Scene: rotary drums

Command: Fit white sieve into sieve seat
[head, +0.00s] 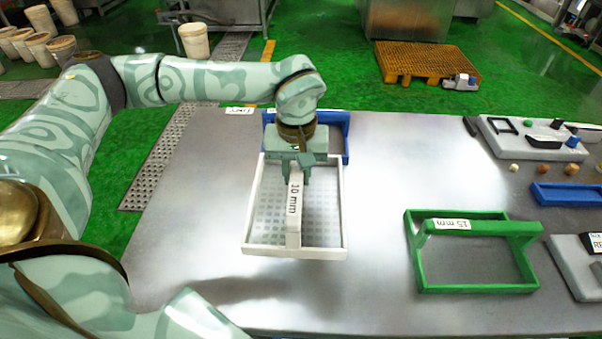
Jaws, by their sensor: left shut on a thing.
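The white sieve (340,215) is a rectangular frame with a perforated mesh and a raised handle bar labelled "10 mm". It is left of the middle of the metal table. My left gripper (299,178) is above it, pointing down, shut on the handle bar. A dark patch on the table in front of the sieve may be its shadow; I cannot tell how high the sieve is. A blue frame (338,124) stands right behind it, partly hidden by the sieve and my gripper. I cannot make out a clear sieve seat. My right gripper is not in view.
A green sieve (413,262) labelled "15 mm" is on the right half of the table (385,180). A blue tray (567,194), a grey panel (505,142) and small round pieces are at the right. Bare table lies between the white and green sieves.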

